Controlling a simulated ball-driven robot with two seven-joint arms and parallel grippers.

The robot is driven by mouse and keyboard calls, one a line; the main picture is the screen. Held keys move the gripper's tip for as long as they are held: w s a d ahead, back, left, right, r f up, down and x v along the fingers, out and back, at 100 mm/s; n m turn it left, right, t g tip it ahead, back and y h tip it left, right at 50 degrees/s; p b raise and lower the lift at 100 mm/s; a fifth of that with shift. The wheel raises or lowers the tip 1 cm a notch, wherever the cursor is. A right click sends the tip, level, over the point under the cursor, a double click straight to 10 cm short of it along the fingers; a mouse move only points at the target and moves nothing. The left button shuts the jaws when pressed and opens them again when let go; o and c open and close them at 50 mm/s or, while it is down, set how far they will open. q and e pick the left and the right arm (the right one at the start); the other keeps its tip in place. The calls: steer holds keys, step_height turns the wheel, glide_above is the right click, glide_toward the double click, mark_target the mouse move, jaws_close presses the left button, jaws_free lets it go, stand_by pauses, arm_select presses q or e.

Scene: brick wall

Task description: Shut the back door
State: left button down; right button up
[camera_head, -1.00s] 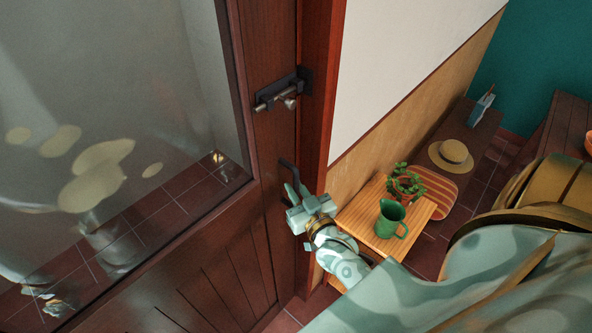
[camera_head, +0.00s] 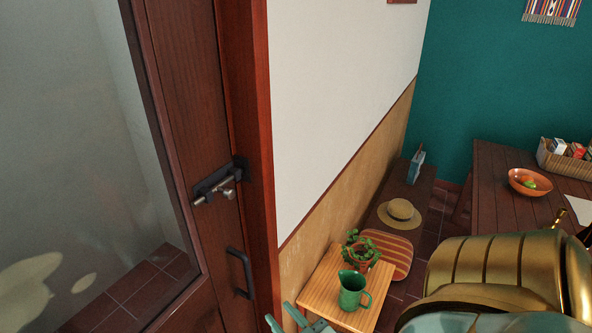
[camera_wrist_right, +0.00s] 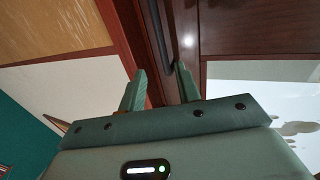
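The back door (camera_head: 185,75) is dark wood with a large glass pane. Its edge lies along the red door frame (camera_head: 258,130), and no gap shows between them. A dark bolt (camera_head: 215,185) sits at that edge, with a black handle (camera_head: 240,272) below it. My right gripper (camera_head: 279,311) is at the bottom edge of the head view, below and right of the handle and apart from it. In the right wrist view, its fingers (camera_wrist_right: 160,70) are open and empty, with the handle (camera_wrist_right: 157,30) ahead of them. My left gripper is not in view.
A small slatted table (camera_head: 325,285) with a green jug (camera_head: 352,290) and a potted plant (camera_head: 360,252) stands close to my right gripper. Beyond are a bench with a straw hat (camera_head: 399,213) and a dark table (camera_head: 490,175) with a bowl (camera_head: 530,182).

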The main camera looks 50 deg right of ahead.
steer(key=s, duration=0.4)
steer(key=shift+s+a, duration=0.15)
steer(key=shift+a, duration=0.2)
steer(key=s+a+f+n+g+y+b, duration=0.15)
steer(key=s+f+g, duration=0.5)
steer(key=f, duration=0.75)
steer(key=s+a+f+n+g+y+b, duration=0.1)
steer(key=s+a+f+g+b, duration=0.2)
steer(key=s+f, duration=0.8)
steer(key=s+a+f+n+g+y+b, duration=0.1)
steer(key=s+a+f+g+y+b, duration=0.3)
steer(key=f, duration=1.2)
steer(key=s+d+f+n+g+h+b, duration=0.2)
steer(key=s+d+f+g+h+b, duration=0.15)
steer(key=s+f, duration=0.4)
steer(key=w+d+f, duration=0.2)
steer(key=w, duration=0.3)
steer(key=shift+w, duration=0.15)
